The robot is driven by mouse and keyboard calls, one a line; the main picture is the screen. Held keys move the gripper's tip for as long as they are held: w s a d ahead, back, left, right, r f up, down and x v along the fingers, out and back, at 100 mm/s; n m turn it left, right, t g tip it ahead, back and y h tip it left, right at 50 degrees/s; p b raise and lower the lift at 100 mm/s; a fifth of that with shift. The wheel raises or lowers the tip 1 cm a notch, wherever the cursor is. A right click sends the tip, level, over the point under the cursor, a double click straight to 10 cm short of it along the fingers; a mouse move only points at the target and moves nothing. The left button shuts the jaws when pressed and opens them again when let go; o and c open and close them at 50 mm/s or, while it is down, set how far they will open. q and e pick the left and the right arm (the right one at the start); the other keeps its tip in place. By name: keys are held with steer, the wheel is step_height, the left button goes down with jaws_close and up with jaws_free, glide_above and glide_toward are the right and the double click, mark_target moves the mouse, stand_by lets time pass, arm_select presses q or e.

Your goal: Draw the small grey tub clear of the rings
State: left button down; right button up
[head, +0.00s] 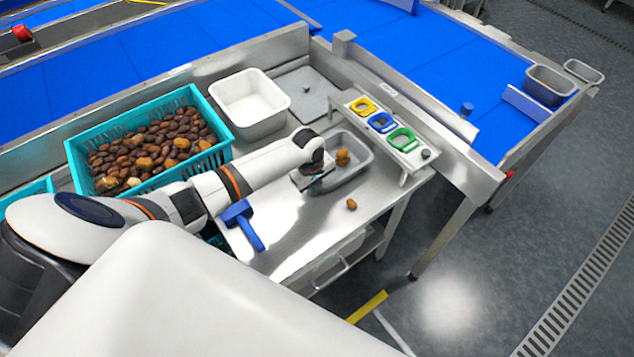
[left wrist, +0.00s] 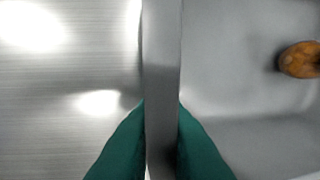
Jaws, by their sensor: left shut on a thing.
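The small grey tub (head: 357,171) sits on the steel table, just left of the ring rack, with brown dates inside. My left gripper (head: 315,184) is at the tub's near-left side. In the left wrist view its teal fingertips (left wrist: 162,145) are on either side of the tub wall (left wrist: 162,60), shut on it. One orange-brown date (left wrist: 301,60) shows inside the tub there. The yellow ring (head: 363,107), blue ring (head: 381,123) and green ring (head: 402,139) lie in a row on a raised steel rack. My right gripper is not in view.
A white bin (head: 250,125) stands behind my left arm, and a teal crate of dates (head: 222,158) to the left. A blue scoop-like tool (head: 240,222) and a loose date (head: 351,204) lie on the table. The table's front right is mostly clear.

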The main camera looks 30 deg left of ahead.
arm_select(q)
steer(key=c, duration=1.4)
jaws_free()
step_height(320, 180, up, 12)
steer(key=s, duration=0.1)
steer(key=shift+s+a, duration=0.15)
steer(key=shift+a, duration=0.15)
steer(key=shift+f, duration=0.15)
